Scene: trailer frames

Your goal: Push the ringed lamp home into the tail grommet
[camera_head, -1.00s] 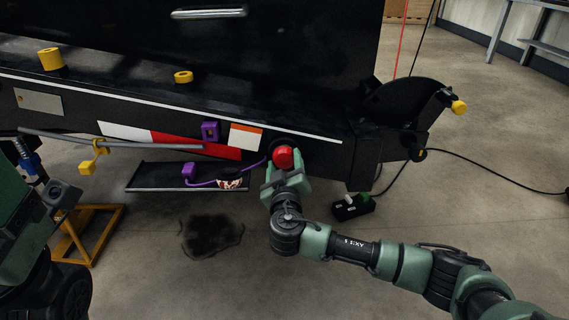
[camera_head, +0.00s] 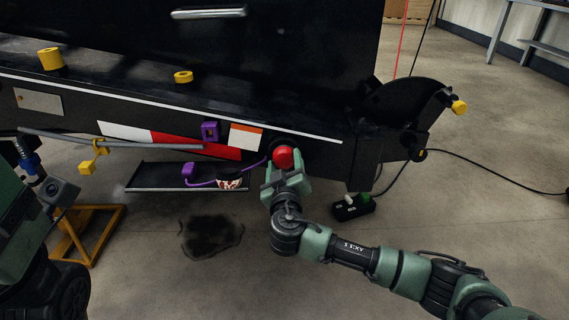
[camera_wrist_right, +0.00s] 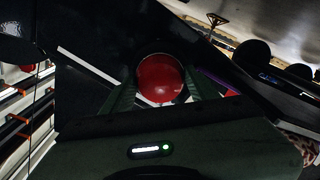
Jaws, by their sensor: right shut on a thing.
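The red round lamp (camera_head: 283,158) is between the fingers of my right gripper (camera_head: 284,168), which is shut on it. The lamp is up against the black tail beam, at a dark round opening that I take for the grommet (camera_head: 272,146). The lamp and fingers hide most of this opening, so I cannot tell how deep the lamp sits. In the right wrist view the red lamp face (camera_wrist_right: 161,78) shows between both green fingers. Part of my left arm is at the left edge; its fingers do not show.
A purple lead runs from a purple plug (camera_head: 189,172) toward the lamp. A patterned cup-like thing (camera_head: 228,181) is on the dark shelf (camera_head: 150,180). A yellow stand (camera_head: 88,237) is at lower left, and a black box (camera_head: 353,207) lies on the floor. The floor below the beam is mostly clear.

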